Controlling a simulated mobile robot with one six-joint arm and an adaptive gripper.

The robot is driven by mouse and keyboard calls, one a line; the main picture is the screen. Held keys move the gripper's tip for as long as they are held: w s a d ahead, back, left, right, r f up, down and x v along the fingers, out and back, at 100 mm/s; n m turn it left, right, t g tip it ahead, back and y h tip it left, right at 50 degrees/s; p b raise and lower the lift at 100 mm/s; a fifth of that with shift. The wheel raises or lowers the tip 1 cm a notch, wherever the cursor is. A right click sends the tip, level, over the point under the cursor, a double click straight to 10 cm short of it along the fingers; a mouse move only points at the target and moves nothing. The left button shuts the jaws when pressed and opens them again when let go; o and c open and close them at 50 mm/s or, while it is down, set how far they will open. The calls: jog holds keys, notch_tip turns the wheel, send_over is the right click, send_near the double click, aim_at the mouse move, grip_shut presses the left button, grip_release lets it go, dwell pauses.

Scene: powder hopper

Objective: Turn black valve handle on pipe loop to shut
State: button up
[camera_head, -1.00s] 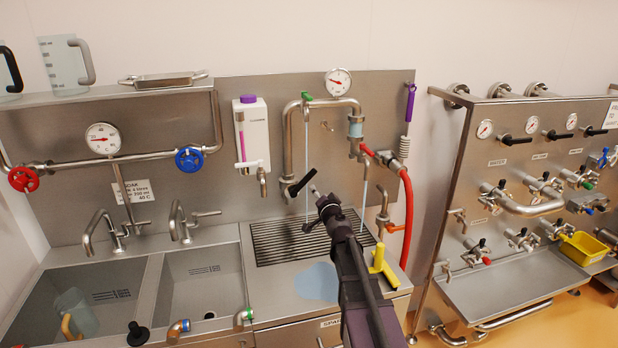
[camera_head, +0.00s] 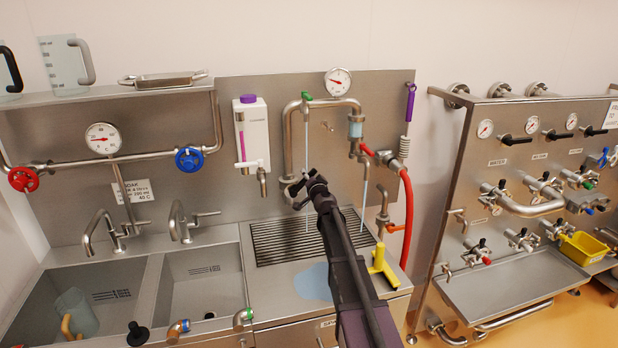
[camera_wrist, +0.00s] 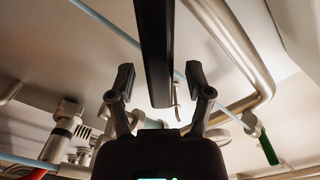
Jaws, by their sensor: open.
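The pipe loop (camera_head: 287,135) is a steel bent pipe on the back panel, above the slatted drain. Its black valve handle is largely hidden behind my gripper (camera_head: 303,188) in the head view. In the wrist view the handle (camera_wrist: 155,45) is a long dark bar coming down from the top edge. Its end lies between the two spread fingers of my gripper (camera_wrist: 160,80), with a gap on each side. My gripper is open and holds nothing. The bent pipe (camera_wrist: 245,55) also shows at the right of the wrist view.
A green handle (camera_head: 307,96) and a gauge (camera_head: 338,82) top the loop. A red hose (camera_head: 407,215) hangs to the right. A yellow tool (camera_head: 381,266) stands on the counter. The soap dispenser (camera_head: 251,135) is to the left. Room above the drain (camera_head: 275,243) is mostly clear.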

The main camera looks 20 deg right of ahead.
jog(key=shift+w, duration=0.2)
grip_shut()
